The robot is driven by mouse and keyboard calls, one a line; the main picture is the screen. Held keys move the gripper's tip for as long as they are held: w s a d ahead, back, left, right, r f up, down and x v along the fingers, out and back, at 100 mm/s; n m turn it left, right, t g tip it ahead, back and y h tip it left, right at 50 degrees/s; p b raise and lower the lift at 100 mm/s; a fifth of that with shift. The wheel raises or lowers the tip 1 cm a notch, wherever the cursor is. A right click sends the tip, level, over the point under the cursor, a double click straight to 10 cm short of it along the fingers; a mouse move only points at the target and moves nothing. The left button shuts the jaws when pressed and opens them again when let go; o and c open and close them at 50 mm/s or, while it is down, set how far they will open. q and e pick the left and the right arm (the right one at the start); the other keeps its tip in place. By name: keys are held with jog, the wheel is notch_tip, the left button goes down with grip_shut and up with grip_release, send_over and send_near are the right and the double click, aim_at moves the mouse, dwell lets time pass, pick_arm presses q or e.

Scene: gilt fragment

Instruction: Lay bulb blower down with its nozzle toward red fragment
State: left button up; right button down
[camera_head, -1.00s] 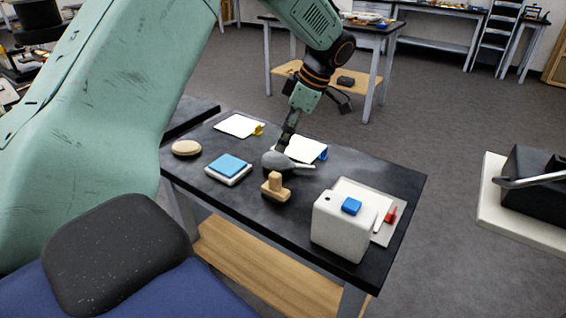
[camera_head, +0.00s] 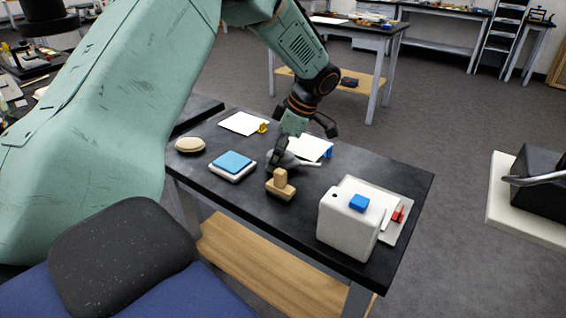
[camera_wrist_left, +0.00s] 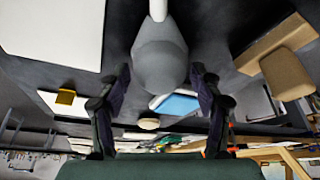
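The grey bulb blower (camera_head: 293,160) lies on the dark bench in the head view, its thin nozzle pointing right. My left gripper (camera_head: 275,164) is at its bulb end and hides part of the bulb. In the left wrist view, the bulb (camera_wrist_left: 160,55) sits between the two spread fingers of the left gripper (camera_wrist_left: 160,75), with a narrow gap on each side; the nozzle runs off the top edge. The small red fragment (camera_head: 398,215) lies on the grey board at the bench's right end, behind the white block. My right gripper is not seen.
A wooden stamp-like block (camera_head: 280,186) stands close in front of the blower. The white block (camera_head: 347,225) bears a blue piece (camera_head: 359,202). Nearby are a blue-topped pad (camera_head: 233,163), a tan oval (camera_head: 190,145), white sheets, a yellow fragment (camera_head: 262,127) and a blue fragment (camera_head: 329,153).

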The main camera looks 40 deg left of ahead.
pick_arm(q)
jog(key=shift+s+d+r, duration=0.1)
jog(key=shift+c, duration=1.4)
jog(key=c, duration=0.9)
jog(key=shift+r, duration=0.3)
grip_shut()
notch_tip(320, 180, up, 3)
jog(key=shift+r+p, duration=0.1)
jog(key=shift+p, duration=0.4)
jog(key=w+d, duration=0.3)
jog(key=d, duration=0.1)
jog(key=w+d, duration=0.2)
jog(key=d, duration=0.3)
jog(key=w+d+p, duration=0.1)
jog(key=w+d, duration=0.2)
jog(key=d, duration=0.2)
jog(key=shift+w+d, duration=0.15)
jog(key=shift+w, duration=0.2)
jog(key=shift+w+d+f, duration=0.25)
jog(key=shift+w+d, duration=0.15)
jog(key=shift+d, duration=0.15)
